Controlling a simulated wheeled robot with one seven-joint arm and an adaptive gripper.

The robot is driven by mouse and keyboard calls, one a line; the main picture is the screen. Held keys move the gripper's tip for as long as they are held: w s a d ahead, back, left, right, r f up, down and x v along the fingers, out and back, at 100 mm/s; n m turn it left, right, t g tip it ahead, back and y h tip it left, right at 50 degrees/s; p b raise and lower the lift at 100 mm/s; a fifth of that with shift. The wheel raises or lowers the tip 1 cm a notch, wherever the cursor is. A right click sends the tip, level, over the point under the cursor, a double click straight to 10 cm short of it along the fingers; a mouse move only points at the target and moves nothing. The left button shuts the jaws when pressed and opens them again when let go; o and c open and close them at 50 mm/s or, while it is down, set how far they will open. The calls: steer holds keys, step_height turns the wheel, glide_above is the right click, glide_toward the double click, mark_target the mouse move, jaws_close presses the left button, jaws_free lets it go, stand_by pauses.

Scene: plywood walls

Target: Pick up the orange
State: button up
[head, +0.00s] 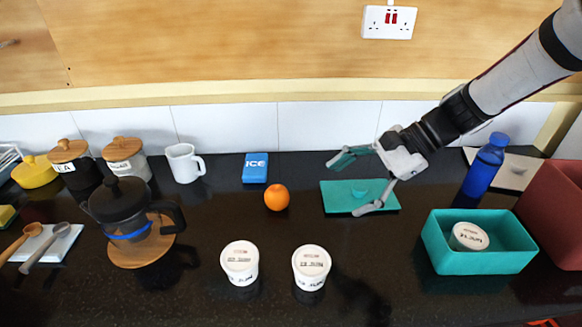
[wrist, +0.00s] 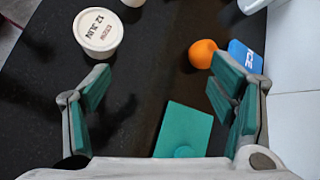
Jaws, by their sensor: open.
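The orange (head: 277,197) sits on the dark counter near the middle, just in front of a blue ice pack (head: 256,167). It also shows in the wrist view (wrist: 203,53), beyond the fingertips and toward the right finger. My gripper (head: 352,184) is open and empty, above a teal board (head: 335,198) to the right of the orange. In the wrist view my gripper (wrist: 160,85) has its two fingers spread wide apart.
Two white tubs (head: 240,262) (head: 311,267) stand at the front. A French press (head: 125,215) is at left and a white jug (head: 184,163) behind. At right are a blue bottle (head: 484,168) and a teal bin (head: 480,262) holding a tub. Bare counter lies around the orange's front.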

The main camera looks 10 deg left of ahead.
mark_target(282, 197)
steer(key=w+f+m+y, duration=0.1)
steer(key=w+f+m, duration=0.1)
steer(key=w+f, duration=0.1)
steer(key=w+a+f+m+y+b, duration=0.1)
steer(key=w+f+m+y, duration=0.1)
steer(key=w+f, duration=0.1)
steer(key=w+a+f+m+y+b, duration=0.1)
steer(key=w+f, duration=0.2)
steer(key=shift+w+a+f+m+t, duration=0.15)
steer(key=shift+w+a+m+t, duration=0.15)
steer(key=shift+m+t, duration=0.1)
steer(key=shift+y, duration=0.3)
steer(key=x, duration=1.3)
steer(key=shift+w+a+f, duration=0.1)
steer(key=shift+a, duration=0.2)
steer(key=c, duration=1.3)
